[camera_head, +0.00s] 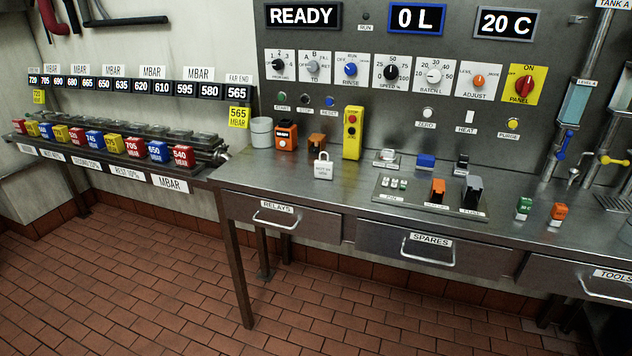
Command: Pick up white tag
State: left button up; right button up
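A white tag (323,169) shaped like a padlock, with a loop at its top and small dark lettering that I cannot read, stands near the front edge of the steel bench (300,195). It is upright, above the drawer marked RELAYS (277,208). Nothing covers its front. Neither of my grippers is in view.
Behind the tag are an orange block (286,136), a brown-orange piece (317,141) and a tall yellow button box (352,133). A plate with fuses and switches (415,190) lies to its right. Bench around the tag's front is clear.

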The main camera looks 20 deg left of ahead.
aim_at(323, 169)
jog(key=u, duration=1.35)
jog(key=i, duration=1.05)
jog(key=u, duration=0.1)
